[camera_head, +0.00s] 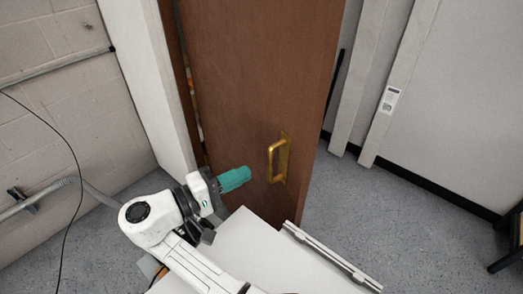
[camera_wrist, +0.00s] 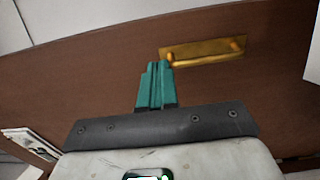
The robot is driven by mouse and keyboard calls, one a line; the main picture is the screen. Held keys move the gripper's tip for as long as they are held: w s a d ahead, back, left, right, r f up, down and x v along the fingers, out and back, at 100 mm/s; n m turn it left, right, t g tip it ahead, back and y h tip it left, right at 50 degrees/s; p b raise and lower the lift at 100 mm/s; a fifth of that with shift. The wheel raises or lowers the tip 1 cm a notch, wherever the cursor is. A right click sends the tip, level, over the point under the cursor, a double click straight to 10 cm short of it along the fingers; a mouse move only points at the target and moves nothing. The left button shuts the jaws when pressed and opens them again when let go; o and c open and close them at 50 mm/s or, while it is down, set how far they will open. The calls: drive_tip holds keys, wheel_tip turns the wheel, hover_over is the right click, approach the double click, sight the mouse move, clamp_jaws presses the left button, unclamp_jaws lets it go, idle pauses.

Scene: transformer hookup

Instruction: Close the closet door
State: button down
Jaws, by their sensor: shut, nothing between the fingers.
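The closet door (camera_head: 250,75) is a brown wooden panel. It stands ajar, with a narrow dark gap along its left edge beside the white frame. A brass pull handle (camera_head: 279,160) is fixed to its face. My gripper (camera_head: 246,173), with teal fingers, is shut and empty, just left of the handle in the head view. In the wrist view the teal fingertips (camera_wrist: 156,68) reach close to one end of the brass handle (camera_wrist: 205,51). I cannot tell whether they touch it. The door fills most of the wrist view.
A white surface (camera_head: 252,250) lies below the handle, with a metal rail (camera_head: 330,257) along its right side. A block wall (camera_head: 60,130) with a cable and pipe is at left. Grey floor (camera_head: 400,215) is open at right. A dark object (camera_head: 510,240) stands at the right edge.

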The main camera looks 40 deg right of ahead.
sight(299, 148)
drive_tip(key=d+p, duration=0.1)
drive_tip(key=d, duration=0.3)
drive_tip(key=d+p, duration=0.2)
drive_tip(key=d, duration=0.2)
drive_tip(key=s+d+p, duration=0.1)
drive_tip(key=d, duration=0.4)
drive_tip(key=shift+s+r+p, duration=0.1)
drive_tip(key=shift+p, duration=0.25)
drive_tip(key=shift+d, duration=0.45)
drive_tip(key=shift+d, duration=0.1)
